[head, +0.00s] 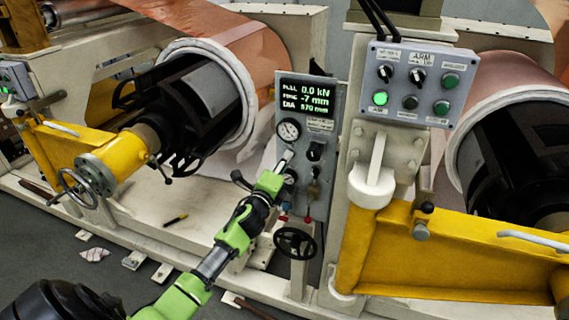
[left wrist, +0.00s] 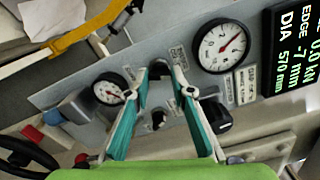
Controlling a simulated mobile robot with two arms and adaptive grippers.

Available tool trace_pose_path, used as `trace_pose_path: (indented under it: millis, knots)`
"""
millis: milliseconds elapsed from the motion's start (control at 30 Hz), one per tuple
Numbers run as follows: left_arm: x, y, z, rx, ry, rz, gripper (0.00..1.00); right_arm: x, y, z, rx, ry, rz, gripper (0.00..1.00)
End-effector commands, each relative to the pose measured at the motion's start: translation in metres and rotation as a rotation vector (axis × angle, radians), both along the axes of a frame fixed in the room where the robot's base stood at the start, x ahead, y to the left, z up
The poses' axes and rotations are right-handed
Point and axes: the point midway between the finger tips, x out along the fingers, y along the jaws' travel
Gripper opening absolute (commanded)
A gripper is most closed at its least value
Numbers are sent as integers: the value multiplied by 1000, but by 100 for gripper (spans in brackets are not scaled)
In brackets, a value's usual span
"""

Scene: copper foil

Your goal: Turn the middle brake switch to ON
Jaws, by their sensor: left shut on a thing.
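The grey control panel (head: 327,127) stands in the middle of the head view, with a lit display (head: 306,95) at its top. My left gripper (head: 287,158) reaches its left column from below. In the left wrist view the gripper (left wrist: 160,72) is shut on a small black switch knob (left wrist: 160,67), between the large gauge (left wrist: 222,46) and the small gauge (left wrist: 108,88). The fingers hide part of the knob, and I cannot read its label or setting. Another dark knob (left wrist: 158,119) shows between the finger bases, apart from the tips. My right gripper is not in view.
A bigger black knob (left wrist: 214,117) is close to the right finger. A black handwheel (head: 295,243) sits below the panel. The ARM box (head: 414,82) with buttons is at the right, above a yellow arm (head: 450,260). Rolls of copper foil (head: 225,35) stand behind.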

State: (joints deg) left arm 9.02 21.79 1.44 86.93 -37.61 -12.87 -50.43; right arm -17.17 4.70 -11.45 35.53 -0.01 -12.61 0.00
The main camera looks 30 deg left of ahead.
Motion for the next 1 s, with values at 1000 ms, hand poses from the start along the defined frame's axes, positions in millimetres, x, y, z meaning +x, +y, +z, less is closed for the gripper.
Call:
trace_pose_path:
  millis: [1000]
  knots:
    - [0,0,0,-784,-188,1,1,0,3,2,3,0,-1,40]
